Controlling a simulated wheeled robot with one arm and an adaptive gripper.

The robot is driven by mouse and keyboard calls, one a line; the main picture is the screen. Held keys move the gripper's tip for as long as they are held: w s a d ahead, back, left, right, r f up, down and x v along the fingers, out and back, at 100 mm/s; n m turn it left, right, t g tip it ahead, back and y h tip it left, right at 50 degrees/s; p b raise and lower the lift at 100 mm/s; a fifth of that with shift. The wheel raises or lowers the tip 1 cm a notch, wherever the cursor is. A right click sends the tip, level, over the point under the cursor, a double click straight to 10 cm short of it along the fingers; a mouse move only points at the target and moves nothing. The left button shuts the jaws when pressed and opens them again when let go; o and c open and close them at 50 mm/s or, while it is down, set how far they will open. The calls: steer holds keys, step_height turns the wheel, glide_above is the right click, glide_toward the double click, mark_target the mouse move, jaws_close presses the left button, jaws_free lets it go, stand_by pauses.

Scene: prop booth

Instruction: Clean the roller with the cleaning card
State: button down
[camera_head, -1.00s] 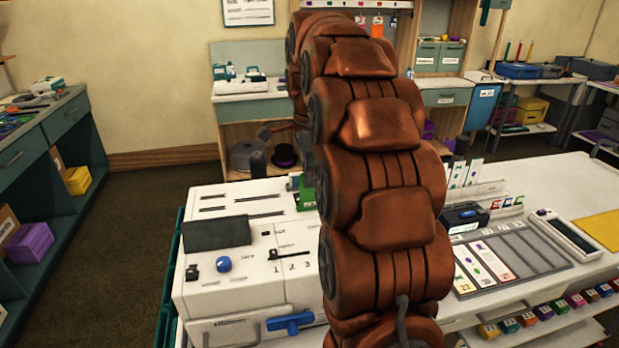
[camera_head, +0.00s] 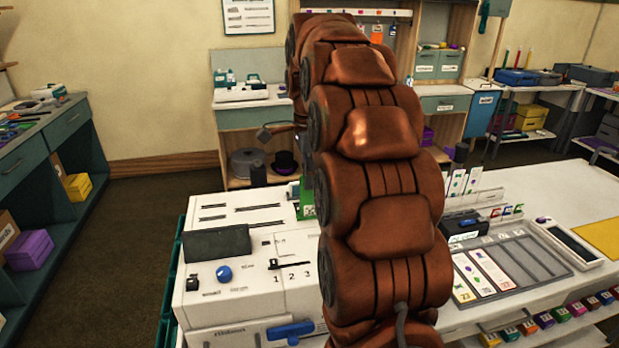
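A white machine (camera_head: 240,285) with a blue knob, a slider marked 1 2 3, slots in its top and a blue front lever stands in front of me, left of my arm. I cannot make out the roller. Several white cards (camera_head: 468,181) stand in a rack right of my arm; I cannot tell which is the cleaning card. My brown arm crosses the middle of the view, and my gripper is not clearly visible.
Right of my arm, a white table holds a grey card tray (camera_head: 545,262), a small black device (camera_head: 463,226), a handheld screen (camera_head: 572,245) and a yellow sheet (camera_head: 603,236). Small coloured boxes line a shelf below. A teal bench (camera_head: 50,150) stands left; open floor lies between.

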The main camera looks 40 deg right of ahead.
stand_by(0.4)
steer(key=shift+f+b, duration=1.65)
steer(key=shift+f, duration=1.55)
steer(key=shift+r, duration=0.25)
steer(key=shift+r+p, duration=1.15)
steer(key=shift+r, duration=1.65)
steer(key=shift+r, duration=0.25)
steer(key=shift+r+p, duration=1.1)
steer(key=shift+r, duration=1.15)
